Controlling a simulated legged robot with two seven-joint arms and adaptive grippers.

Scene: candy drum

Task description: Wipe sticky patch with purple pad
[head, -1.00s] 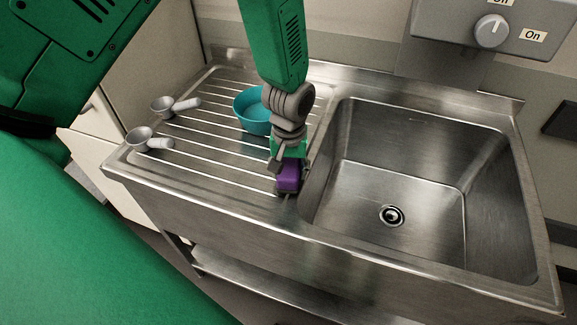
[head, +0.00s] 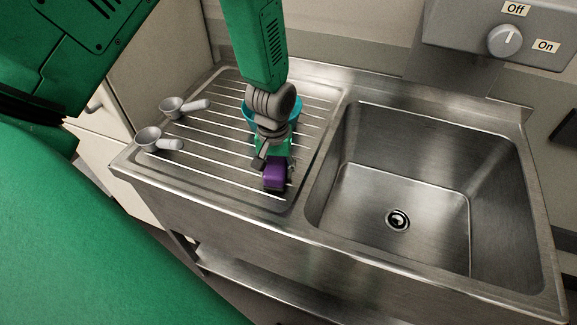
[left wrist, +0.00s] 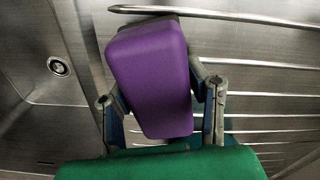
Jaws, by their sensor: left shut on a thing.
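The purple pad (head: 275,176) is held at the front right of the ribbed drainboard (head: 225,165), near the sink's left edge. My left gripper (head: 273,168) is shut on it, pointing down. In the left wrist view the purple pad (left wrist: 152,75) fills the space between the two fingers of my left gripper (left wrist: 160,105). I cannot tell whether the pad touches the metal. I see no sticky patch; the pad and gripper may hide it. My right gripper is not in view.
A teal bowl (head: 295,112) stands behind my left gripper, partly hidden. Two grey scoops (head: 172,107) (head: 149,138) lie on the drainboard's left side. The empty sink basin (head: 400,190) is to the right. A dial (head: 505,41) is on the wall unit above.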

